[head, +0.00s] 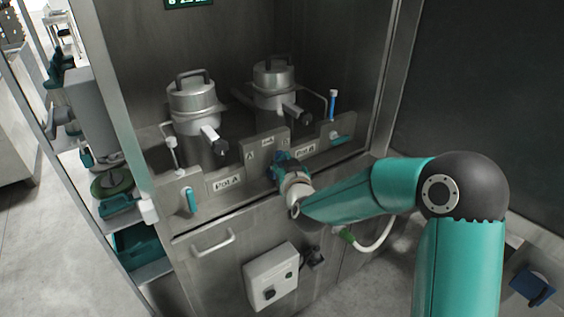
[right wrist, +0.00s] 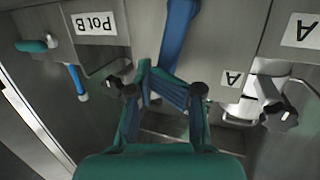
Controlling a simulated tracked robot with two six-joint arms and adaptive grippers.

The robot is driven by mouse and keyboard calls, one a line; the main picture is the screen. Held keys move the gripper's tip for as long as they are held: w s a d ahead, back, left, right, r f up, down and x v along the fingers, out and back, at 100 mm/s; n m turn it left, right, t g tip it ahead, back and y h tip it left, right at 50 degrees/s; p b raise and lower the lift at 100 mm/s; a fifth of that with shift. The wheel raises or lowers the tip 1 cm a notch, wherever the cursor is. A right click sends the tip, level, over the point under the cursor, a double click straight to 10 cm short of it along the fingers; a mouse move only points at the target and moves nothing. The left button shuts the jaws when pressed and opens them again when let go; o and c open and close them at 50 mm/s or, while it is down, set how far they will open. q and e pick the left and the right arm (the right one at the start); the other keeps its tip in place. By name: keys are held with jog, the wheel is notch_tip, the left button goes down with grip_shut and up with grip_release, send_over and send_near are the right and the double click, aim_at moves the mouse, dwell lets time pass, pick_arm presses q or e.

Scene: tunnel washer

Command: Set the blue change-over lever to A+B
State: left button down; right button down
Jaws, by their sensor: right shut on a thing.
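The blue change-over lever (head: 278,157) is on the raised middle plate of the steel panel, between the two pots. In the head view my right gripper (head: 284,168) covers much of it. In the right wrist view the blue lever (right wrist: 178,35) runs down from the top edge to between the fingertips of my right gripper (right wrist: 165,90), which is shut on it. The plate carries a label A (head: 250,155) on the left, a small label (head: 267,141) at the top middle and another on the right, partly beside the gripper. The lever's exact pointing is hidden. My left gripper is not in view.
Two lidded steel pots (head: 193,100) (head: 272,80) stand behind the panel. A teal handle (head: 191,200) is at the panel's left, another (head: 342,140) at its right. Below are a door handle (head: 212,241) and a grey switch box (head: 271,277). A cabinet post stands at right.

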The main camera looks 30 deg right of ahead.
jog(key=shift+s+a+r, duration=0.1)
jog(key=shift+a+r, duration=0.1)
jog(key=shift+a, duration=0.55)
dwell(0.9)
jog(key=shift+d, duration=0.15)
jog(key=shift+d+f+b, duration=0.15)
jog(key=shift+d+b, duration=0.45)
jog(key=shift+d, duration=0.4)
jog(key=shift+s+a, duration=0.1)
jog(key=shift+s, duration=0.1)
jog(key=b+v, duration=0.1)
jog(key=v, duration=0.8)
jog(key=shift+s+b, duration=0.2)
jog(key=shift+b, duration=0.1)
